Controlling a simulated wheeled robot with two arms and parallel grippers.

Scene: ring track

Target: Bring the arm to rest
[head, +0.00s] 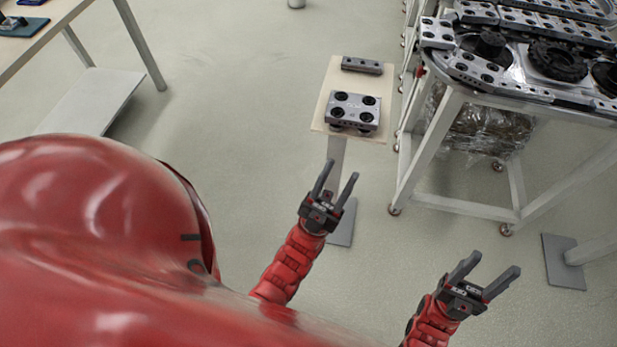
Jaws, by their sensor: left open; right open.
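My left gripper (337,178) is open and empty, with its two dark fingers pointing up the picture. It shows just below the small stand in the head view and appears apart from it. My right gripper (491,271) is also open and empty, further right and lower in the picture, over the floor. Its red arm comes in from the bottom edge. Nothing shows between the fingers of either gripper.
A small stand (322,103) holds a grey block with several dark round holes (353,111) and a smaller grey bar (361,65). A white-framed table (451,205) with a metal track (507,84) stands at the right. Another table (50,22) is at upper left. Floor between is clear.

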